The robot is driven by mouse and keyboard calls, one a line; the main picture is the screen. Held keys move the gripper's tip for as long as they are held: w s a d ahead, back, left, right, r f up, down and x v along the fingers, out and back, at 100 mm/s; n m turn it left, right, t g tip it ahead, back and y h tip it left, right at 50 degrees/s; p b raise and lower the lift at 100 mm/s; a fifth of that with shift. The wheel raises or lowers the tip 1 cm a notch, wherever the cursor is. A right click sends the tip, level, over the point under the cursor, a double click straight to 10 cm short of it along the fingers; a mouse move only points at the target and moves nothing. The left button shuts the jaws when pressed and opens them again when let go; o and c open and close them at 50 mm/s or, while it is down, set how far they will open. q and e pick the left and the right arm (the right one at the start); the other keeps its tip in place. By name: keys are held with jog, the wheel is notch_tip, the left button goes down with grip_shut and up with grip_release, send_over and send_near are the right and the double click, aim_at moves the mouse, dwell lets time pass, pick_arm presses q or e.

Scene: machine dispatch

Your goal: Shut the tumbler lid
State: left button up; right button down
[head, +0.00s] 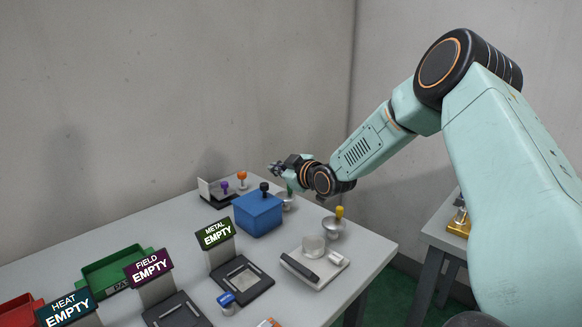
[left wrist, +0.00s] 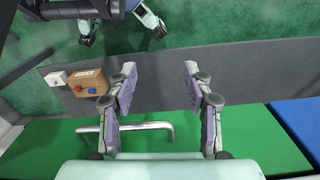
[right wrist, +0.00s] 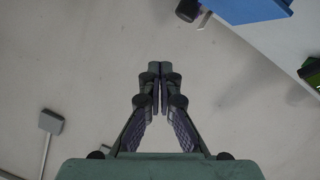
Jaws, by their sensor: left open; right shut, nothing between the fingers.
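A blue box (head: 258,214) with a black knob (head: 264,187) on top stands on the table; I cannot tell for sure that it is the tumbler, or how its lid stands. My right gripper (head: 274,168) is above and behind the box in the head view, apart from it. In the right wrist view its fingers (right wrist: 160,70) are shut with nothing between them; part of a blue object (right wrist: 250,8) shows at the top edge. My left gripper (left wrist: 160,76) is open and empty; it is not in the head view.
A white device with a clear cylinder (head: 314,243) and a yellow-knobbed metal piece (head: 334,228) stand right of the box. The left wrist view shows a brown box (left wrist: 90,82).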

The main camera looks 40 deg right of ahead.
jog(key=p+v, duration=0.1)
jog(key=v, duration=0.4)
jog(key=shift+s+d+r, duration=0.1)
jog(key=shift+d, duration=0.05)
jog(key=shift+p, duration=0.3)
